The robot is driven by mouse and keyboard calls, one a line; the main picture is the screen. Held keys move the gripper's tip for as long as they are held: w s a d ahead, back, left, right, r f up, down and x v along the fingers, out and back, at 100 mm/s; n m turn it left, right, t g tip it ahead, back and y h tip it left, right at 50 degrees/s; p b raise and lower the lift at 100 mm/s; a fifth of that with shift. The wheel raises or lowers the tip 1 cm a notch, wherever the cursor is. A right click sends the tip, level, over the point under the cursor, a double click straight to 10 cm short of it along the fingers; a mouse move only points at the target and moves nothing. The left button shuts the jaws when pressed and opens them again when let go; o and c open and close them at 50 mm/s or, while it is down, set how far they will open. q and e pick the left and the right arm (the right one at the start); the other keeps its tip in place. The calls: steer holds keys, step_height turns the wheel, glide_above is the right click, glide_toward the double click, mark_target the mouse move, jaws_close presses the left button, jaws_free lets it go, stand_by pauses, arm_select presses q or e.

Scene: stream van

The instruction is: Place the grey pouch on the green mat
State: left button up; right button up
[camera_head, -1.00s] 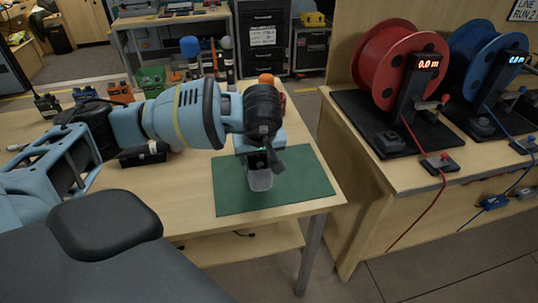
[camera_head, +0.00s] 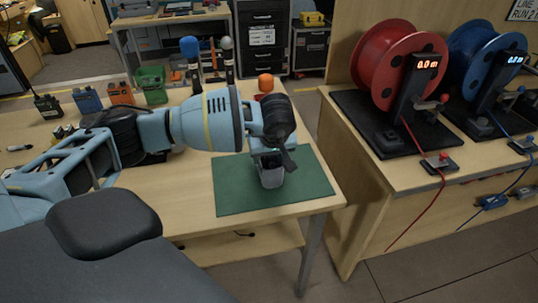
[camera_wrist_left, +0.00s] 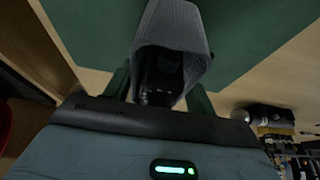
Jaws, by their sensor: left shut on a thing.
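The grey pouch (camera_head: 271,177) is held by my left gripper (camera_head: 270,160) over the green mat (camera_head: 235,194). The mat lies flat at the right end of the wooden table. In the left wrist view the pouch (camera_wrist_left: 178,30) is between the two fingers, its dark opening facing the camera, with the green mat (camera_wrist_left: 255,25) behind it. My left gripper is shut on the pouch and points down. I cannot tell whether the pouch's base touches the mat. My right gripper is not in view.
An orange-topped microphone (camera_head: 266,83) stands just behind the mat. Several radios (camera_head: 87,99) and a green crate (camera_head: 151,83) stand further back left. A bench with a red cable reel (camera_head: 392,65) and a blue reel (camera_head: 479,58) stands at right across a gap.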

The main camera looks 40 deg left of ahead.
arm_select(q)
steer(key=shift+f, duration=0.1)
steer(key=o, duration=1)
steer(key=shift+r, duration=0.3)
steer(key=v, duration=1.1)
steer(key=shift+s+d+r, duration=0.1)
steer(key=shift+d+r, duration=0.05)
steer(key=shift+r, duration=0.1)
